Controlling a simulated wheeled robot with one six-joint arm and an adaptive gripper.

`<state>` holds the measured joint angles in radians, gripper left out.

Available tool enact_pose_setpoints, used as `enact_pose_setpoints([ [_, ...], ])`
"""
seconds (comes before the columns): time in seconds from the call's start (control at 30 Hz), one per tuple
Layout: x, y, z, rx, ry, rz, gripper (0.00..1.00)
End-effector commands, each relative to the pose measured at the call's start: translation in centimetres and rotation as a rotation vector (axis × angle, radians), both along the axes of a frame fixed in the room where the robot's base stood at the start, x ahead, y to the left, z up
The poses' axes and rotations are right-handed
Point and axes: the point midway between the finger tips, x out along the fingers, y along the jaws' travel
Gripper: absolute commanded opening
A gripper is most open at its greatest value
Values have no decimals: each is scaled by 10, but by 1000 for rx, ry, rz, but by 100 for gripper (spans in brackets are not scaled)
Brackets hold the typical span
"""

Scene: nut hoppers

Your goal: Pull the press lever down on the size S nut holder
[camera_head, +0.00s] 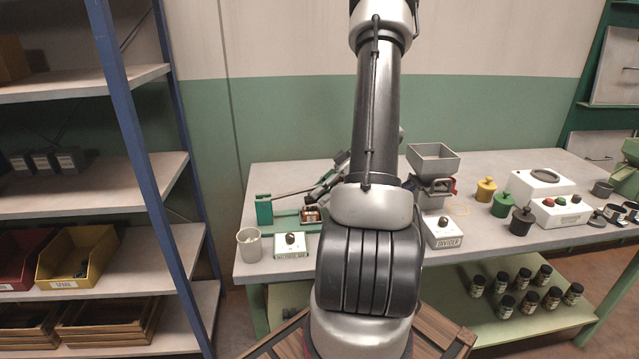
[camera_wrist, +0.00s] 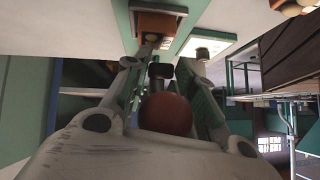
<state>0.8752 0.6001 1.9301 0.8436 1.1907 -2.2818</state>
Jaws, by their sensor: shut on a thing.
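The nut press stands at the left of the table in the head view, with a green post (camera_head: 264,210) and a copper-coloured holder (camera_head: 311,214) on a green base. Its thin dark press lever (camera_head: 292,193) runs from the post to the right, roughly level and slightly raised at my gripper. My gripper (camera_head: 318,191) is at the lever's right end. In the wrist view, a round reddish-brown knob (camera_wrist: 168,115) sits between the fingers of my gripper (camera_wrist: 160,76), which is shut on it. I cannot read a size mark on the holder.
A white control box (camera_head: 292,244) with a dark knob stands in front of the press, and a pale cup (camera_head: 249,245) is at its left. A blue shelf post (camera_head: 130,120) rises at left.

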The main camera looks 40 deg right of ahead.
Motion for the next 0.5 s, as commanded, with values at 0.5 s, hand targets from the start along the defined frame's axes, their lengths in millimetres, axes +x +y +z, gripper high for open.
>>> enact_pose_setpoints([
  [0.5,-2,0,-17,-4,7,4,0],
])
